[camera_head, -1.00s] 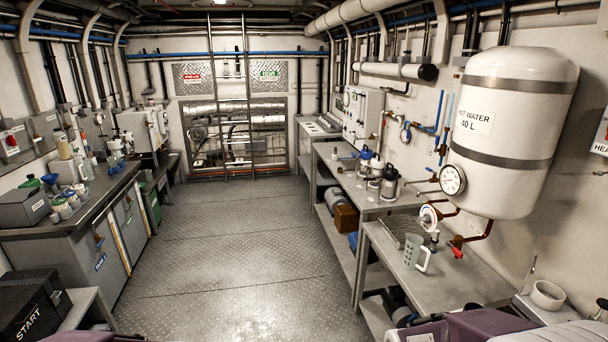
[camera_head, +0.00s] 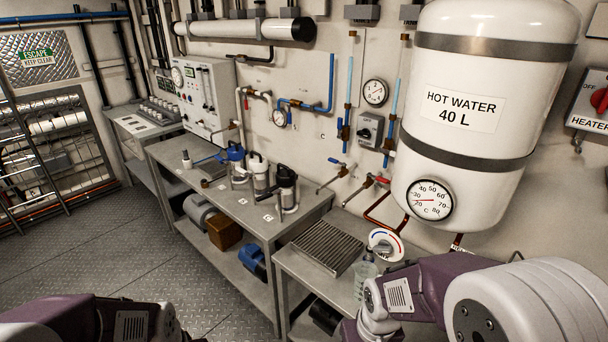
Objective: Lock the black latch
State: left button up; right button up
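I cannot make out a black latch in this view. A grey wall box (camera_head: 369,129) with a dark switch is above the workbench, and a black-topped canister (camera_head: 286,188) stands on the bench; no latch can be told on either. My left arm shows at the bottom left edge and my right arm at the bottom right, both purple and white. The fingers of both grippers are out of view.
A white hot water tank (camera_head: 475,110) with a dial hangs at the right. Below it is a metal bench (camera_head: 290,262) with a ribbed drain tray (camera_head: 328,247) and a clear bottle (camera_head: 366,270). A heater switch (camera_head: 593,102) is at the far right. Floor (camera_head: 125,262) is open at left.

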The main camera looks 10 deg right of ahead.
aim_at(260, 199)
jog(key=i+j+z, duration=0.2)
jog(key=i+j+u, duration=0.1)
jog(key=i, duration=0.3)
jog(key=i+j+u, duration=0.1)
jog(key=i+j, duration=0.15)
jog(key=i, duration=0.15)
jog(key=i+j, duration=0.15)
jog(key=i, duration=0.25)
jog(key=u, duration=0.05)
